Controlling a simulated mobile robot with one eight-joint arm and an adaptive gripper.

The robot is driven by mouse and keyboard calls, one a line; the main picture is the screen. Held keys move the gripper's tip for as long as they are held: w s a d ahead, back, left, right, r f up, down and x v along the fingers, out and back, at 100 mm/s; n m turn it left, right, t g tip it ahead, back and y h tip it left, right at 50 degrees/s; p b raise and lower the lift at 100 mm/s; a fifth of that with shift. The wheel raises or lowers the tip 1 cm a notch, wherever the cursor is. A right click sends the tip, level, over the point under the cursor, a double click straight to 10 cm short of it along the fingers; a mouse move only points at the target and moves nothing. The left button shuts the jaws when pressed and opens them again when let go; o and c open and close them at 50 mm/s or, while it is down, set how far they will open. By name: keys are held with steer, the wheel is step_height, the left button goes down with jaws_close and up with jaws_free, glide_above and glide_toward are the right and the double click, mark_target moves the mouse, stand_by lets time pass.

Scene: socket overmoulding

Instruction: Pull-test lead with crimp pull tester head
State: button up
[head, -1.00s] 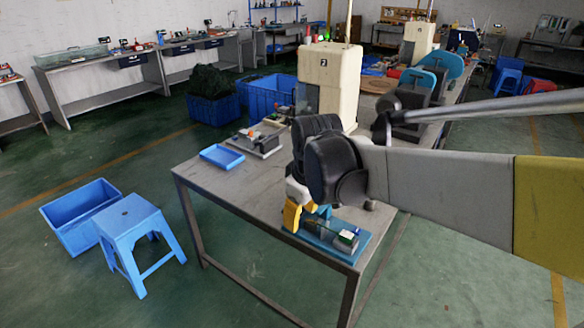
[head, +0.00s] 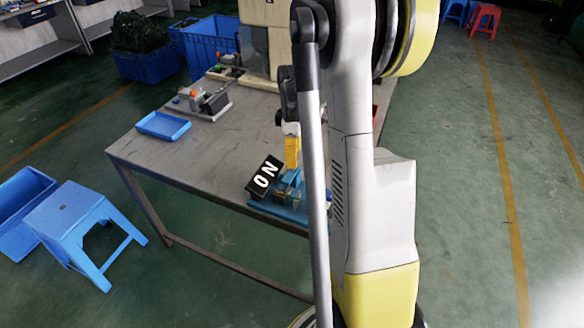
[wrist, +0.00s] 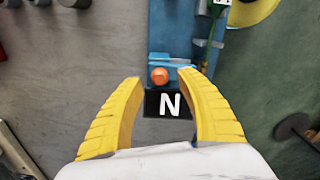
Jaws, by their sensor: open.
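A blue pull tester (head: 283,207) sits at the near right corner of the grey table, partly hidden behind my arm. In the wrist view, its blue body (wrist: 173,60) carries a round orange knob (wrist: 159,75). A black plate with white letters reading "ON" (head: 264,177) shows at the tester's left; one letter, N, shows on it in the wrist view (wrist: 168,105). A green piece, possibly the lead, (wrist: 214,14) lies at the top right there. My gripper (wrist: 160,78) is open, its yellow fingers either side of the knob. Contact cannot be told.
A small blue tray (head: 163,125) and a grey fixture (head: 207,101) lie on the table. A beige machine (head: 262,45) stands behind. A blue stool (head: 68,222) and blue bin (head: 22,195) are on the floor at left. The table's middle is clear.

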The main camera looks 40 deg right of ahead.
mark_target(287, 179)
steer(key=shift+f+b, duration=0.5)
steer(key=shift+f, duration=1.3)
jaws_close()
steer(key=shift+s+a, duration=0.3)
steer(key=shift+a, duration=0.4)
steer(key=shift+s+a, duration=0.25)
steer(key=shift+a, duration=0.45)
steer(key=shift+s+a, duration=0.3)
steer(key=shift+a, duration=0.4)
jaws_free()
steer(key=shift+a, duration=0.15)
steer(key=shift+r, duration=0.1)
